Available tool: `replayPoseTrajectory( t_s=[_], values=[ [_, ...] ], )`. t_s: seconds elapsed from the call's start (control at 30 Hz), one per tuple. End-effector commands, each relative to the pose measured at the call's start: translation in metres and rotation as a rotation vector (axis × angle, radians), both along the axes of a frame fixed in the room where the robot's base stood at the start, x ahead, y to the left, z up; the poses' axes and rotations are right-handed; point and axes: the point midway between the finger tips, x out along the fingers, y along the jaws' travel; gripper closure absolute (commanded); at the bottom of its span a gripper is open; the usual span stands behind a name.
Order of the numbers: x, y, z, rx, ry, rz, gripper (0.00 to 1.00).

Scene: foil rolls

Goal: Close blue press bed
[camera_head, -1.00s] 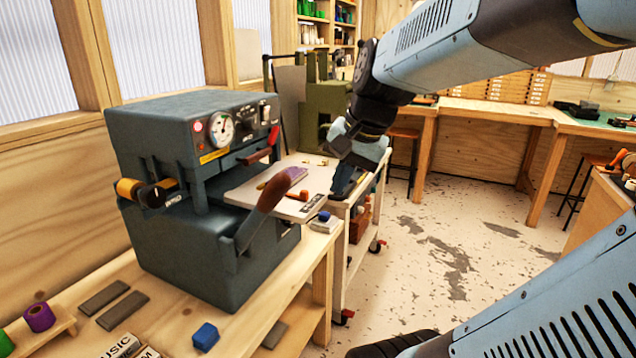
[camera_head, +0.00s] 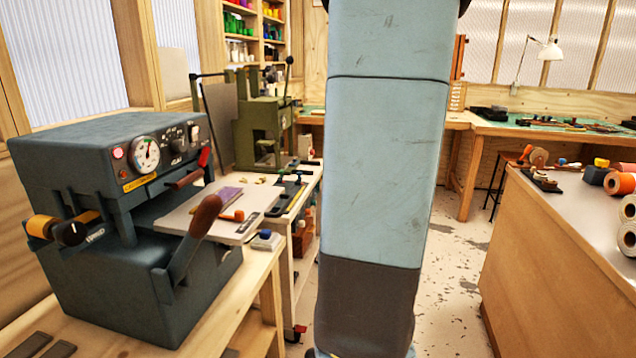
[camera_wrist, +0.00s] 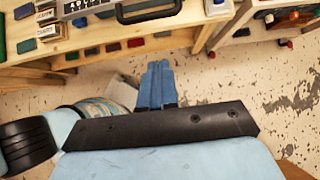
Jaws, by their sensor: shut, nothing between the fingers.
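The blue-grey press (camera_head: 110,170) stands on the wooden bench at the left in the head view, with a round gauge, a red-tipped lever and a yellow-banded knob. Its flat pale bed (camera_head: 178,221) sticks out toward the right, clear of the body. A purple piece and an orange-brown tool lie on the bed. A brown-handled lever (camera_head: 205,215) rises at the press's front. My gripper (camera_wrist: 157,72) shows in the wrist view with its blue fingers together and empty, above the floor and apart from the bench. In the head view it is not visible.
A green press (camera_head: 262,130) stands on a cart behind the bed. A counter (camera_head: 570,235) with orange and white rolls is at the right. Speckled floor (camera_head: 462,275) is open between. The wrist view shows a bench edge (camera_wrist: 120,56) with small blocks and a black handle (camera_wrist: 150,12).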

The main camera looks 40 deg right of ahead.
Motion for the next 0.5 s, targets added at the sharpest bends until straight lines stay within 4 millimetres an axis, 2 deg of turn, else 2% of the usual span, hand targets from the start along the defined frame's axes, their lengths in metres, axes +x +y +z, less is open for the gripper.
replayPoseTrajectory(
  t_s=[0.5],
  values=[
    [0.043,0.036,-0.069,0.0,0.002,0.005,1.0]
  ],
)
